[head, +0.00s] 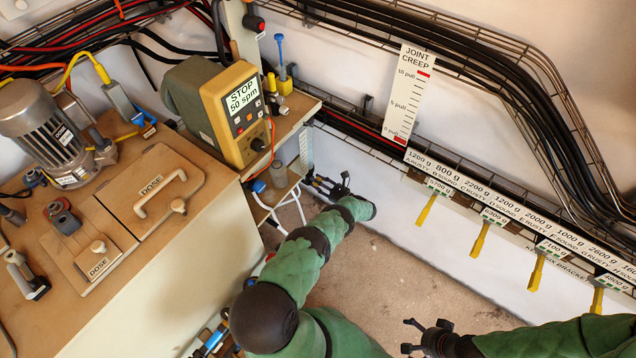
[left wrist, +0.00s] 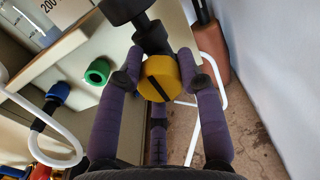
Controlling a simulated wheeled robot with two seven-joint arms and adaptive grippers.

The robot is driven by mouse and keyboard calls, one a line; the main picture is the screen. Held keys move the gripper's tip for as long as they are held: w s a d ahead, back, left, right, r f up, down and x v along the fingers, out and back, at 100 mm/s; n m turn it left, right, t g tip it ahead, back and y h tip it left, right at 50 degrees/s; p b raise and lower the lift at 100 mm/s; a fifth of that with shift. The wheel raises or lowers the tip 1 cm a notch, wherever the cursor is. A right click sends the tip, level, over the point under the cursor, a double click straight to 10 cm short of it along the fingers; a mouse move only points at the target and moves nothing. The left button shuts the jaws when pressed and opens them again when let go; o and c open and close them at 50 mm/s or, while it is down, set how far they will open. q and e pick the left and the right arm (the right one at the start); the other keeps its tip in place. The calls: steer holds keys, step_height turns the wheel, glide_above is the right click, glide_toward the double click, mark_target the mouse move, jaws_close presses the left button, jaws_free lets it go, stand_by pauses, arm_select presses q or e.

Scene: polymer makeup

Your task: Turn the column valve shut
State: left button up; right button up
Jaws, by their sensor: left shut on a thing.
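The column valve's knob (left wrist: 160,78) is a round yellow cap with a black bar across its face, on a dark stem, in the left wrist view. In the head view my left gripper (head: 324,186) is beside the bench's right end, under the yellow pump controller; the knob cannot be made out there. My right gripper (head: 426,338) is at the bottom, away from the bench, its dark fingers spread and empty.
The pump controller (head: 238,112) reads STOP, 60 spm. In the left wrist view a green ring fitting (left wrist: 97,72), a blue connector (left wrist: 58,92) and a white tube (left wrist: 50,158) are close to the left. Yellow-handled tags (head: 479,240) hang along the right wall.

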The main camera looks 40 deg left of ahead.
arm_select(q)
steer(key=shift+f+m, duration=0.1)
steer(key=shift+m, duration=0.4)
steer(key=m, duration=0.4)
steer(key=shift+s, duration=0.1)
steer(key=m, duration=0.4)
steer(key=shift+d+f, duration=0.1)
steer(key=m, duration=0.5)
steer(key=shift+s, duration=0.1)
steer(key=m, duration=0.4)
steer(key=shift+s, duration=0.1)
steer(key=shift+f, duration=0.1)
steer(key=o, duration=1.2)
steer(key=shift+c, duration=0.2)
steer(key=shift+r, duration=0.2)
